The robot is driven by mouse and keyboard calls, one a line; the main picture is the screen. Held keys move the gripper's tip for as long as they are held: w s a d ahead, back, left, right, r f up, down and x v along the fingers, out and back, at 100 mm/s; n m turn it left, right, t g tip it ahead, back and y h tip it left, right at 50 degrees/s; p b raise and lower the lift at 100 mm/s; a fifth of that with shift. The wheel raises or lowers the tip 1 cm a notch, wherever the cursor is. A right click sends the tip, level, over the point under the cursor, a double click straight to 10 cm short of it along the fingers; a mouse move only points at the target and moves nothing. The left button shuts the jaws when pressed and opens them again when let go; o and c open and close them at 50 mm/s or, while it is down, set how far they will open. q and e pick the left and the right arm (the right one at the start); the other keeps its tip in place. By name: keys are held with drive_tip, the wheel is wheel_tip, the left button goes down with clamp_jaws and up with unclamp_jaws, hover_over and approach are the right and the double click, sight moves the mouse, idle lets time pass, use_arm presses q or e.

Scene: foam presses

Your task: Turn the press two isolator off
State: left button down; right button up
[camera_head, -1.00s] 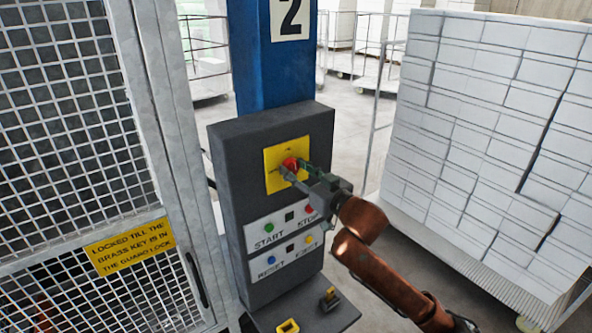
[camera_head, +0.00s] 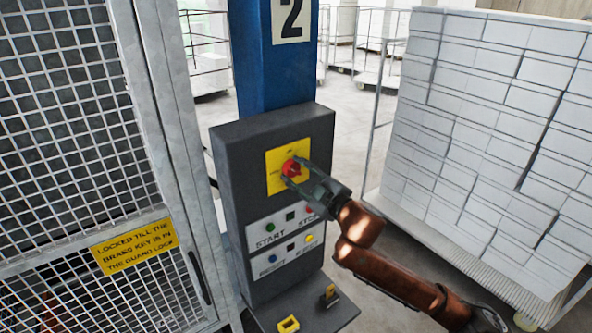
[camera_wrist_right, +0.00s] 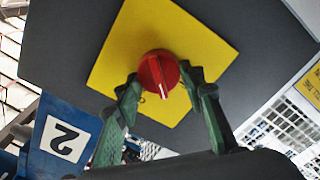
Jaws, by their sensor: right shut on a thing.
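The press two isolator is a red rotary knob (camera_head: 291,167) on a yellow square plate (camera_head: 272,186), high on the dark grey control box (camera_head: 236,215). In the right wrist view the red knob (camera_wrist_right: 158,72) sits between the two green fingers and shows a white pointer line; the yellow plate (camera_wrist_right: 195,38) is behind it. My right gripper (camera_head: 297,177) reaches in from the lower right and is shut on the knob, fingers at its two sides. The small lettering on the plate is too blurred to read. My left gripper is not in view.
Below the isolator are START, STOP and RESET buttons (camera_head: 270,258) and a ledge with yellow pieces (camera_head: 288,325). A mesh guard door (camera_head: 165,120) with a yellow sign (camera_head: 134,247) stands left. A cart stacked with white blocks (camera_head: 480,120) stands right. The blue post (camera_head: 275,75) bears a 2.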

drive_tip(key=n+p, duration=0.1)
drive_tip(key=n, duration=0.3)
drive_tip(key=shift+n, duration=0.3)
drive_tip(key=shift+f+n+p, duration=0.2)
drive_tip(key=shift+n+p, duration=0.2)
drive_tip(key=shift+n, duration=1.4)
drive_tip(key=shift+a, duration=0.1)
drive_tip(key=o, duration=1.2)
drive_tip(key=v, duration=1.2)
